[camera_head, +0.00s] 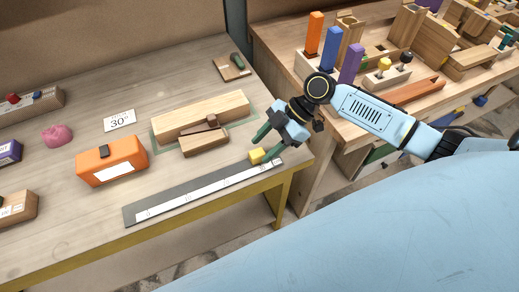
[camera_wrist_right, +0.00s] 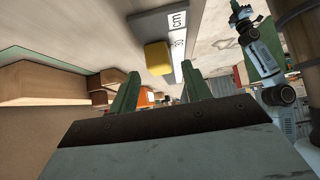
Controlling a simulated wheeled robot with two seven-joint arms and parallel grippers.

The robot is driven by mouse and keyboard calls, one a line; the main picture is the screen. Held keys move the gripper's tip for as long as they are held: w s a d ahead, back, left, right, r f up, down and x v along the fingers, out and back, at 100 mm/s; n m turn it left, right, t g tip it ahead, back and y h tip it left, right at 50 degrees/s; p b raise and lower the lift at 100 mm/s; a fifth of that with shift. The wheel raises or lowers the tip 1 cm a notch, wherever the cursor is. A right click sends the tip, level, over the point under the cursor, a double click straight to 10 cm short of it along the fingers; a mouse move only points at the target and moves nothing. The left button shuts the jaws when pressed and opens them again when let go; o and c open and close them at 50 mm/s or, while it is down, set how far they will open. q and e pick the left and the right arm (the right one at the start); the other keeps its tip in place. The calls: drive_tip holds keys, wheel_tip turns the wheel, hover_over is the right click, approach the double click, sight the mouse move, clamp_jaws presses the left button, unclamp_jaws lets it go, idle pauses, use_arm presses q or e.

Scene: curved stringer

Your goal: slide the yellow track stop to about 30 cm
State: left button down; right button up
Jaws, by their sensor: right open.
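The yellow track stop (camera_head: 257,156) sits on the dark grey track (camera_head: 134,215) near its right end. A white scale runs along the track. In the right wrist view the yellow stop (camera_wrist_right: 157,57) is beside the "30 cm" mark of the scale (camera_wrist_right: 179,42). My right gripper (camera_head: 268,144) is open at the stop, with its green fingers pointing toward it. In the right wrist view the stop appears just beyond and between the fingertips of the gripper (camera_wrist_right: 160,78). I cannot tell whether a finger touches it.
A wooden block (camera_head: 201,115) and a smaller one (camera_head: 204,144) with a dark clamp lie behind the track. An orange box (camera_head: 112,162), a "30°" card (camera_head: 119,121) and a pink lump (camera_head: 57,135) are to the left. A second table (camera_head: 277,44) with wooden pieces stands right.

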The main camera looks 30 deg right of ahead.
drive_tip(key=v, duration=1)
drive_tip(key=shift+d+r, duration=0.15)
